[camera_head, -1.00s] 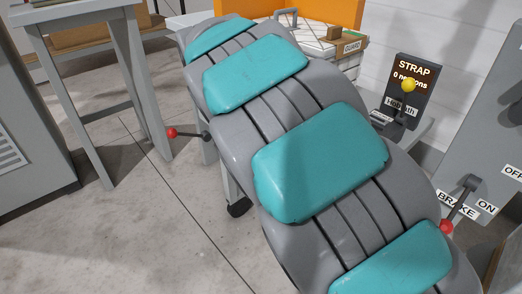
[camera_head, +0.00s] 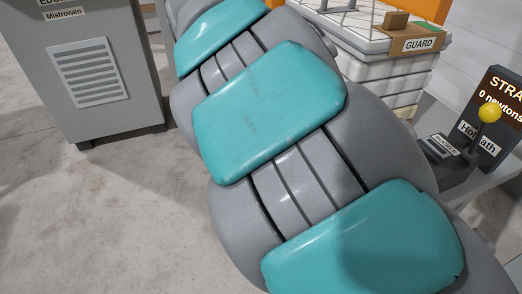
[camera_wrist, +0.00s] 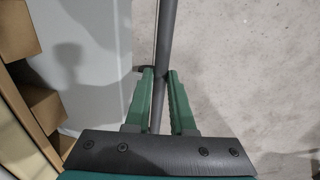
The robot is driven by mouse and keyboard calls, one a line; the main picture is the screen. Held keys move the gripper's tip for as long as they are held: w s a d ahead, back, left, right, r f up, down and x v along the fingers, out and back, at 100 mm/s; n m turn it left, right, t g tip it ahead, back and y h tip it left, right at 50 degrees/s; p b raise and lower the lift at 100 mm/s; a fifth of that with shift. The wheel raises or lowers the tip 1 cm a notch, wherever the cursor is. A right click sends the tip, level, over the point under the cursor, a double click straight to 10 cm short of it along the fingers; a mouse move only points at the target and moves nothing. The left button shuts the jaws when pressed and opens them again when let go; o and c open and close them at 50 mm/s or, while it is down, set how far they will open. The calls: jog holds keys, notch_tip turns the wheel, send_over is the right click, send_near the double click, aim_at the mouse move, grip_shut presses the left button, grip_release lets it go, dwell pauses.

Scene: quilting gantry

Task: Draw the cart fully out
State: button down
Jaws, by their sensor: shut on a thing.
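In the wrist view my gripper (camera_wrist: 160,76) has its two green fingers on either side of a dark grey round bar (camera_wrist: 166,35), shut on it. The bar runs up out of the top of the picture, and its lower end is hidden behind the gripper body. I cannot tell from this view whether the bar belongs to the cart. No thing in the head view can be told as the cart for certain; my teal and grey arm covers much of that view, and my gripper is not seen there.
A grey cabinet (camera_head: 125,105) with a vent stands at the left. A white layered block (camera_head: 385,75) with a GUARD label (camera_head: 420,45) is behind my arm. Brown shelving (camera_wrist: 40,105) is left of my gripper.

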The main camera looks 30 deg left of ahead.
jog(key=shift+s+a, duration=0.2)
jog(key=c, duration=0.8)
grip_release()
jog(key=shift+o, duration=0.2)
notch_tip(320, 180, up, 8)
jog(key=s+a, duration=0.1)
jog(key=shift+f, duration=0.15)
jog(key=shift+s, duration=0.1)
